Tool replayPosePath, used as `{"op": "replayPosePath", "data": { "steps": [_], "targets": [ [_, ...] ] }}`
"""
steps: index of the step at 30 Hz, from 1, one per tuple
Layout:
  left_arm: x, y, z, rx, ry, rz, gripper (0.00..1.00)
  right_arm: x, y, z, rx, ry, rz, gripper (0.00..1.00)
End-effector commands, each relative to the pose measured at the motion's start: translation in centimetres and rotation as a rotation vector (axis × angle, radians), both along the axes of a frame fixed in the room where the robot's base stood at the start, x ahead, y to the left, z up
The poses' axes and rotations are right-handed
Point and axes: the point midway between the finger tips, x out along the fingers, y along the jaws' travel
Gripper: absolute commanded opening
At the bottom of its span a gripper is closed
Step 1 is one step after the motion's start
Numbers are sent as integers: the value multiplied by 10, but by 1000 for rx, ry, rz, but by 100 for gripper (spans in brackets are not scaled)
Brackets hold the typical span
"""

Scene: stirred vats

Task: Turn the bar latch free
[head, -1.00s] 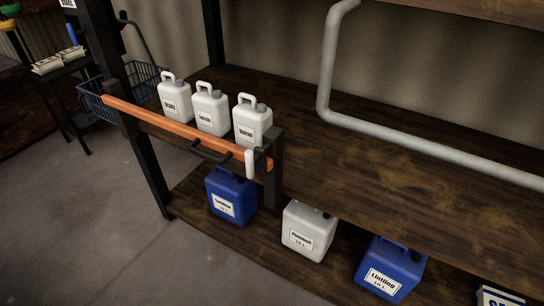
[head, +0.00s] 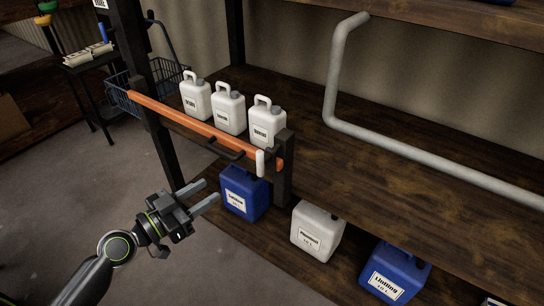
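An orange bar (head: 190,122) runs across the front of the middle shelf, from the black post at its left to a short dark post (head: 284,168) at its right. A dark handle (head: 224,150) sticks out from the bar's middle. A white latch grip (head: 260,163) hangs upright at the bar's right end, by the short post. My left gripper (head: 204,194) is open and empty, its two grey fingers pointing right, below the bar and apart from it and the latch. My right gripper is not in view.
Three white canisters (head: 229,110) stand behind the bar. Blue and white canisters (head: 318,232) stand on the lower shelf. A grey pipe (head: 336,80) crosses the rack at right. A wire basket (head: 125,100) is at left. The floor (head: 70,190) at left is clear.

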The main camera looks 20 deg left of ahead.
Motion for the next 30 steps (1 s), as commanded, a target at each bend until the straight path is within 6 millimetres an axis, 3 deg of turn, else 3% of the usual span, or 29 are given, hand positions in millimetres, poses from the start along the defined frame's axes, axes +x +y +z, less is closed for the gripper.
{"op": "replayPosePath", "data": {
  "steps": [8, 30],
  "targets": [
    [21, -13, 5, -7, -4, 1, 39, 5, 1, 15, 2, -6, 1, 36],
    [133, -81, 3, -4, 0, -1, 39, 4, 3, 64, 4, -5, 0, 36]
  ]
}}
